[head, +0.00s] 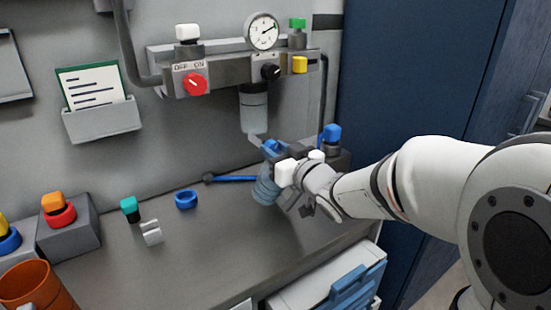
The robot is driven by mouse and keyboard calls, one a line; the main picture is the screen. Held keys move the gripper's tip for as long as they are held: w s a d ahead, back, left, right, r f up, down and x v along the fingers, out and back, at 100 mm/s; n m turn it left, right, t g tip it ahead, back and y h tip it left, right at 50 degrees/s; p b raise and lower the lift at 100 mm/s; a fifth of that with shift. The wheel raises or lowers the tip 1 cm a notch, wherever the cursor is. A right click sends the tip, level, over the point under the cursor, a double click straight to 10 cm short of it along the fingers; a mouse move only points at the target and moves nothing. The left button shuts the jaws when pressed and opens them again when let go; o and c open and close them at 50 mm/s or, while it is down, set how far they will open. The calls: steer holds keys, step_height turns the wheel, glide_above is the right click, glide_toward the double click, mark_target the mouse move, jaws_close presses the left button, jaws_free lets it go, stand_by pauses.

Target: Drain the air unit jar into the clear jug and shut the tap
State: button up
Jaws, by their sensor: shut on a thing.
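The air unit (225,72) is on the back wall, with a round gauge, a red OFF/ON knob (194,84) and a black knob. Its clear jar (254,112) hangs below the right part. My gripper (272,150) is just below and right of the jar's bottom, shut on a blue part that looks like the clear jug's handle. The clear, bluish jug (265,190) shows below the gripper, partly hidden by it. I cannot make out the tap or its position, or any liquid in the jug.
On the bench (205,235) are a blue ring (187,199), a blue-handled tool (235,179), a teal-capped piece (130,208) and a small grey holder (151,232). An orange cup (38,287) stands front left. A blue-capped item (331,134) is right behind my gripper.

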steer(key=shift+n+b, duration=0.75)
steer(key=shift+n, duration=0.45)
steer(key=o, duration=1)
steer(key=shift+c, duration=0.2)
steer(key=p+v, duration=0.1)
steer(key=v, duration=0.6)
steer(key=shift+s+d, duration=0.15)
steer(key=shift+s, duration=0.25)
